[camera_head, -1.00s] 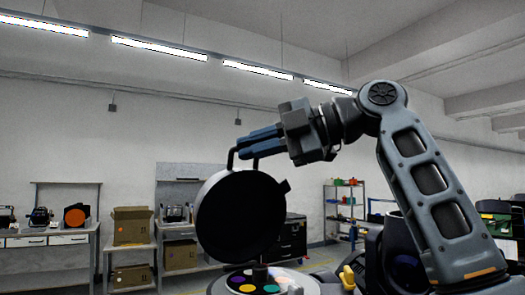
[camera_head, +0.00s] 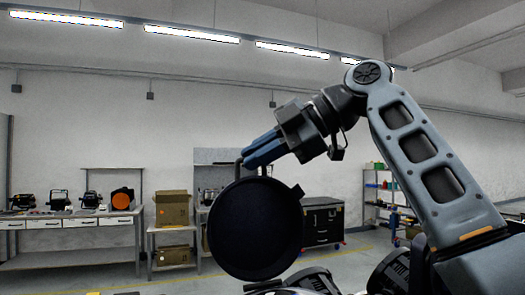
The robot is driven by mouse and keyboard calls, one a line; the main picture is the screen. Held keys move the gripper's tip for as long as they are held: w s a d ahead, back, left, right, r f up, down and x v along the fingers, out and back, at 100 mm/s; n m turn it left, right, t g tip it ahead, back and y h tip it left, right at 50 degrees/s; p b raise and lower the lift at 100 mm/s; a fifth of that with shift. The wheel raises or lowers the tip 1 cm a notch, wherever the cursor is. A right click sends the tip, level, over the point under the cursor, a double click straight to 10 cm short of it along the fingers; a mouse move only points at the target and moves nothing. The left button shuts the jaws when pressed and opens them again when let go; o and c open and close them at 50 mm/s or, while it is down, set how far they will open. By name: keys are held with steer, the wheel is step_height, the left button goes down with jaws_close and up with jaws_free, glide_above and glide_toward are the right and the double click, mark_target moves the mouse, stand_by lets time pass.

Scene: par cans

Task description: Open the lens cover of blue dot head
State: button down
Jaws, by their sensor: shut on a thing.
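My gripper (camera_head: 250,158) has blue fingers and is shut on the handle of a round black lens cover (camera_head: 254,230). The cover hangs below the fingers, its broad dark face toward the camera. A small tab sticks out at its upper right. Parts of dark heads (camera_head: 316,281) show at the bottom edge, just below the cover. No blue dot shows, so I cannot tell which head the cover belongs to, nor whether the cover still joins it.
A workbench (camera_head: 65,240) with several lamps stands at the far left. Cardboard boxes (camera_head: 172,209) sit on a stand behind the cover. A black tool cabinet (camera_head: 322,222) and a shelf rack (camera_head: 385,195) stand farther right. Open floor lies between.

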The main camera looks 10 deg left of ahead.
steer(key=shift+r, duration=0.45)
steer(key=c, duration=1.3)
jaws_free()
steer(key=shift+a+f, duration=0.1)
steer(key=shift+o, duration=0.5)
steer(key=shift+f, duration=0.15)
steer(key=shift+d, duration=0.5)
steer(key=b+v, duration=0.2)
steer(key=v, duration=0.5)
steer(key=shift+a, duration=0.15)
